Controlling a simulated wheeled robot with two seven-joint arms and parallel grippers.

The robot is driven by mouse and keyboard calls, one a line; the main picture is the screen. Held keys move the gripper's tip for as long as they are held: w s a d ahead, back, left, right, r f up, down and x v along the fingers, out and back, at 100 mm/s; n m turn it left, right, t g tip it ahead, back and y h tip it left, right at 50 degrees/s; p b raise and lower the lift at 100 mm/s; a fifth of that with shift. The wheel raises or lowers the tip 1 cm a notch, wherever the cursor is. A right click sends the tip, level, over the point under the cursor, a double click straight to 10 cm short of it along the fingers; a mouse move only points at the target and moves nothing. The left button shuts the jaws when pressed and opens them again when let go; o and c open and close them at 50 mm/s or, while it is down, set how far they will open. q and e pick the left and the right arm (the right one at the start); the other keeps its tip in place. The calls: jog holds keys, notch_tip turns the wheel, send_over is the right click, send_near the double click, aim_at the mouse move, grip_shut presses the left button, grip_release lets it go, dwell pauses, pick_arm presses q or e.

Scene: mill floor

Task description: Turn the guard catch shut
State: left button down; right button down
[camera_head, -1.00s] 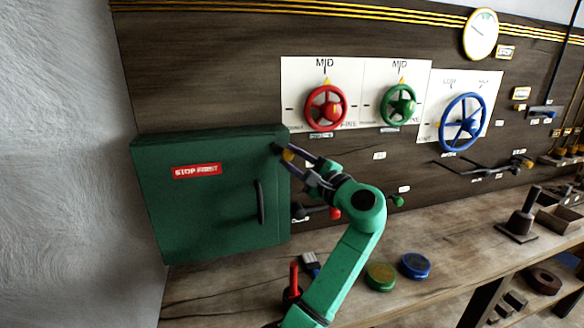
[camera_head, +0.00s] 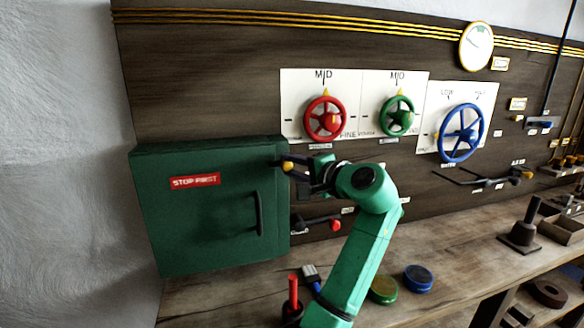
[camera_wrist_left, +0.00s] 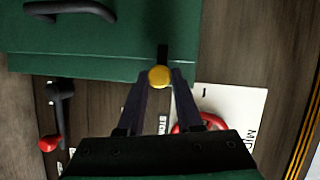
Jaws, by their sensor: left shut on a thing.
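The green guard box (camera_head: 200,235) is on the left with its door closed, a red "STOP FIRST" label and a black handle (camera_head: 259,213). The guard catch (camera_head: 287,166), a dark bar with a yellow knob, is at the box's upper right edge. My left gripper (camera_head: 294,166) is shut on the catch's knob. In the left wrist view the yellow knob (camera_wrist_left: 159,77) sits between the fingertips, and the dark bar (camera_wrist_left: 163,53) reaches onto the box's edge. My right gripper is not in view.
Red (camera_head: 325,119), green (camera_head: 397,116) and blue (camera_head: 461,133) handwheels are on the wall panel. A red-knobbed lever (camera_head: 335,225) is just below my gripper. The bench (camera_head: 450,245) holds a brush, a red-handled tool and two round tins.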

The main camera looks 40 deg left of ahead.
pick_arm(q)
jog(key=shift+f, duration=0.25)
jog(key=c, duration=0.6)
grip_release()
jog(key=shift+r, duration=0.15)
jog(key=shift+d, duration=0.1)
jog(key=b+v, duration=0.2)
jog(key=v, duration=1.2)
jog(key=shift+s+d+b, duration=0.15)
jog(key=shift+d+b, duration=0.05)
jog(key=shift+b, duration=0.2)
